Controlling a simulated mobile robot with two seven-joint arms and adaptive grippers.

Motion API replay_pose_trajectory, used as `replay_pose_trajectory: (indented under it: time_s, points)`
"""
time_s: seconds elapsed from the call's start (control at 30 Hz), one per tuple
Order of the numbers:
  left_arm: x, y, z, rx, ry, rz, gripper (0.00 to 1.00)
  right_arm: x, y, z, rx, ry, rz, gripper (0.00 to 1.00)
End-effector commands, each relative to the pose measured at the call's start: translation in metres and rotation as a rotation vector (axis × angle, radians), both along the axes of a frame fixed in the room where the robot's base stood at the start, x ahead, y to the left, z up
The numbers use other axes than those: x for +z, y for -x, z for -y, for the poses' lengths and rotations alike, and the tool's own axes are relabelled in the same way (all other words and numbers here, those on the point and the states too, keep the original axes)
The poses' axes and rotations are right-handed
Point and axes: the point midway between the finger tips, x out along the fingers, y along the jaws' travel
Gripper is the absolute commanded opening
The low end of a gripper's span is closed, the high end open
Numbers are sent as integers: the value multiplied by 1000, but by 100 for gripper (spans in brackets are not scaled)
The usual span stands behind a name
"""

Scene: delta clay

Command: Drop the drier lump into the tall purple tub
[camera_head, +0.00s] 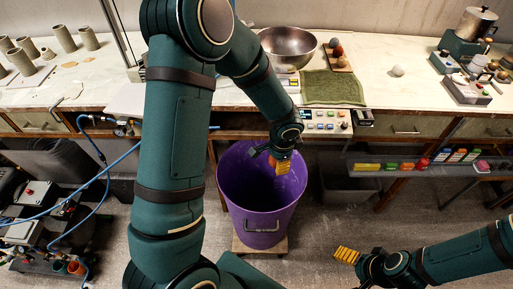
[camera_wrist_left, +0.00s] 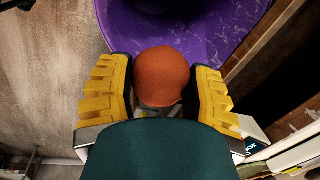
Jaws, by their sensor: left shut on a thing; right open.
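The tall purple tub (camera_head: 236,205) stands on the floor in front of the bench, its mouth open upward. My left gripper (camera_head: 281,163) is over the tub's right part in the head view. In the left wrist view its yellow fingers (camera_wrist_left: 163,92) are shut on an orange-brown clay lump (camera_wrist_left: 164,75). The tub's purple rim and wall (camera_wrist_left: 225,25) show beyond the lump in that view. My right gripper (camera_head: 347,256) is open and empty over the floor at the lower right. Which lump is drier I cannot tell by sight.
A control box (camera_head: 326,122) sits at the bench edge near my left gripper. A shelf with coloured blocks (camera_head: 430,160) is at right.

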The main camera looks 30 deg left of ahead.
Motion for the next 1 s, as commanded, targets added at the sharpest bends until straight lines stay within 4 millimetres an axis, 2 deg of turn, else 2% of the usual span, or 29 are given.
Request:
replay_pose_trajectory:
  time_s: [0.2,0.6,0.8,1.0]
  points:
    - [-22,-15,-30,-267,-2,-1,12,1,0,0,0,0,0,80]
    - [-45,-34,-83,-637,-1,0,12,1,0,0,0,0,-1,80]
    - [-49,-38,-94,-726,-1,-1,12,1,0,0,0,0,-1,80]
    - [-55,-38,-95,-743,-1,-2,12,-3,0,0,0,0,1,80]
